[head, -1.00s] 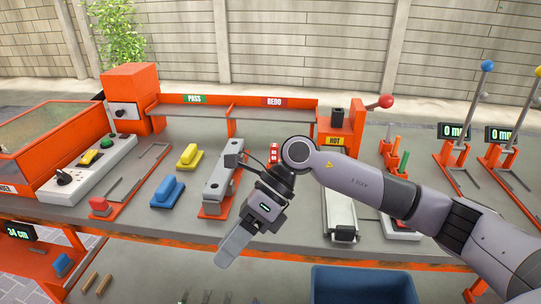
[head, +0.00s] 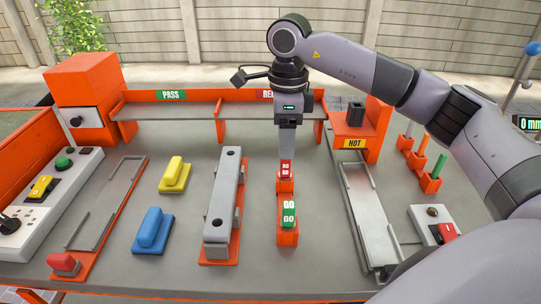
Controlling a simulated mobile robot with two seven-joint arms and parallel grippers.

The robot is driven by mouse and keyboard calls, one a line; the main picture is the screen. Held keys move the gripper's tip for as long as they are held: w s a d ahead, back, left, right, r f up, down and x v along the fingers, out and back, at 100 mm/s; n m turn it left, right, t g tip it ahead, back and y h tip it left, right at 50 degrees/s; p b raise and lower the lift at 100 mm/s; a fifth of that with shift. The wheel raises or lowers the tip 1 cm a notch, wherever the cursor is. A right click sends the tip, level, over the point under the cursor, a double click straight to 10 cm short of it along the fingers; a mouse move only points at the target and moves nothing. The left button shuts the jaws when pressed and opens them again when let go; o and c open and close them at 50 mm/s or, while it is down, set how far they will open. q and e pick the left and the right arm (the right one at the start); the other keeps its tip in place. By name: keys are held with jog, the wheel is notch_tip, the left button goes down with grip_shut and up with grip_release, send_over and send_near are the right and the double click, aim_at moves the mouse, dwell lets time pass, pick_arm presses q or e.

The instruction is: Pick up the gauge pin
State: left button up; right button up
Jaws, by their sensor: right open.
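Two gauge pins with labelled heads stand in orange holders mid-table: a red one marked NO GO (head: 286,168) and, nearer, a green one marked GO (head: 288,214). I cannot tell which is meant. My right gripper (head: 286,156) points down directly over the red pin, its fingertips at or just above the red head. The gripper is seen edge-on; it is open, and whether it touches the pin is unclear. The pin shafts are hidden in the holders. My left gripper is not in view.
A grey bar with two holes (head: 222,215) lies left of the pins, with yellow (head: 175,174) and blue (head: 153,231) handled blocks beyond. The PASS/REDO shelf (head: 170,111) stands behind.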

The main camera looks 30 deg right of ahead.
aim_at(285, 175)
jog(key=shift+w+f, duration=0.15)
jog(key=shift+f, duration=0.35)
jog(key=f, duration=0.4)
jog(key=f+p, duration=0.1)
jog(key=f, duration=0.1)
jog(key=shift+s, duration=0.25)
jog(key=shift+c, duration=0.3)
grip_shut()
